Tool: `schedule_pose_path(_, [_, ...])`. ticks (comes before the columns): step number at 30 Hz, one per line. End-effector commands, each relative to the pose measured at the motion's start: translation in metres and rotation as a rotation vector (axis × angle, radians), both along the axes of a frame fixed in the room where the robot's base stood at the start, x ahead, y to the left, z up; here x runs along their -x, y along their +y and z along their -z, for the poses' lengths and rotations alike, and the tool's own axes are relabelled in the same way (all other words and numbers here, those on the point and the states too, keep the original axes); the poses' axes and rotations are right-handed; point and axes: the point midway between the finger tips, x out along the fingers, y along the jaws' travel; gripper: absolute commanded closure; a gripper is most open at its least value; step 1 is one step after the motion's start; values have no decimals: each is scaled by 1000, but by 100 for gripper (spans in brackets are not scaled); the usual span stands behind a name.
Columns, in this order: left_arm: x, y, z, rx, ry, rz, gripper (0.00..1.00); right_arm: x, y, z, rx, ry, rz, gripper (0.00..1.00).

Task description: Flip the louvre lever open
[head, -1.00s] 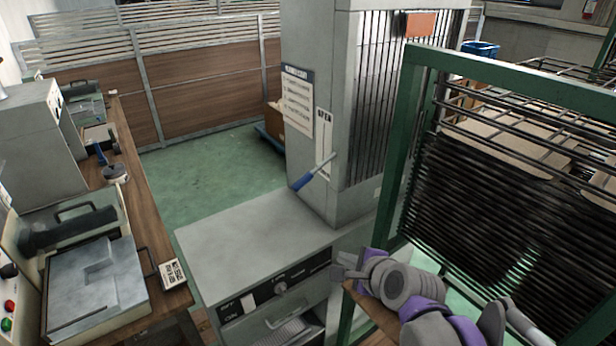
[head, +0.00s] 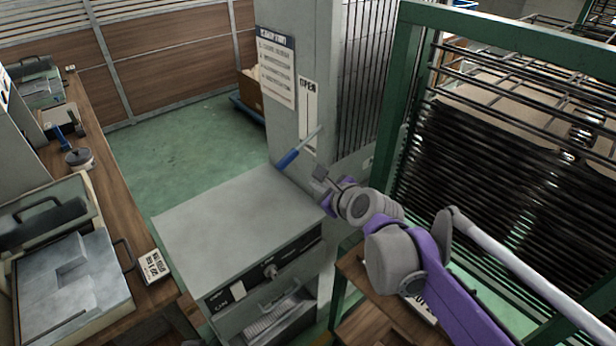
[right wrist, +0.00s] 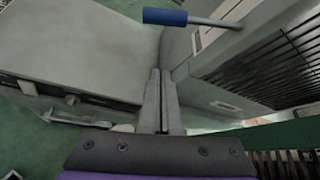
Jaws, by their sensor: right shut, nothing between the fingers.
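The louvre lever (head: 298,149) has a metal rod and a blue grip, and sticks out from the side of the grey louvre cabinet (head: 290,120). It slants down to the left, below a slot plate marked OPEN (head: 309,100). My right gripper (head: 319,175) is shut and empty, a little below and right of the blue grip, apart from it. In the right wrist view the lever (right wrist: 185,18) shows at the top, beyond the shut fingertips (right wrist: 160,72). My left gripper is not in view.
A grey machine with a flat top (head: 235,215) and a knob panel stands below the lever. A green-framed rack (head: 402,110) stands close to the right of my right arm. A wooden bench (head: 120,190) with equipment runs along the left.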

Motion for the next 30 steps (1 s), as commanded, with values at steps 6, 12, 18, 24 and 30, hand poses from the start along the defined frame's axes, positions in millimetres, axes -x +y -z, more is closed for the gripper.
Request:
schedule_pose_path(6, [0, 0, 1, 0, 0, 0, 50, -32, 13, 18, 1, 0, -2, 100])
schedule_pose_path(12, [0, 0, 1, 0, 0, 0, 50, -65, 26, 36, 1, 0, -1, 100])
schedule_pose_path(18, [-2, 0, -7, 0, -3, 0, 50, -72, 40, 21, 0, -2, -3, 100])
schedule_pose_path(24, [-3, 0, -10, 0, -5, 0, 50, -71, 47, 8, 0, 0, -2, 100])
schedule_pose_path(30, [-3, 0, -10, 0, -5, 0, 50, -70, 48, 6, 1, 0, 0, 100])
